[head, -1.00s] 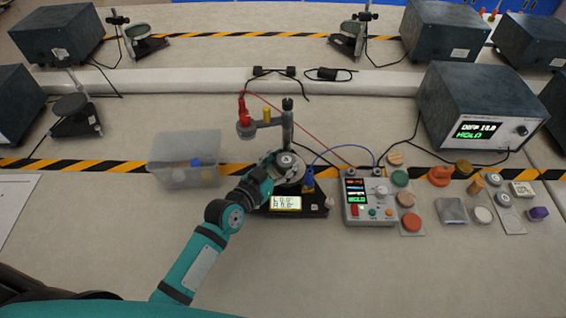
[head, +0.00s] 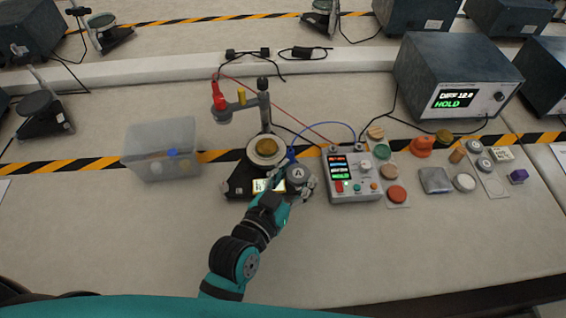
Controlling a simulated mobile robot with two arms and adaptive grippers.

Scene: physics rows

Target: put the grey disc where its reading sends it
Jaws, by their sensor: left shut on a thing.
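The grey disc (head: 298,173), marked A on top, is in my left gripper (head: 291,184), which is shut on it. My gripper holds it at the front right of the measuring stand (head: 240,182), beside the control box. The stand's round plate (head: 254,160) carries a gold-coloured round piece (head: 266,146), under a post with a red clamp (head: 219,98). The stand's small lit display (head: 266,186) is partly hidden by my gripper. The large meter (head: 458,80) shows DIFF, a number that looks like 12.0, and HOLD. My right gripper is not in view.
A clear bin (head: 133,155) with small blue and white pieces stands left. The control box (head: 354,190) with a lit screen stands right. The front table is clear.

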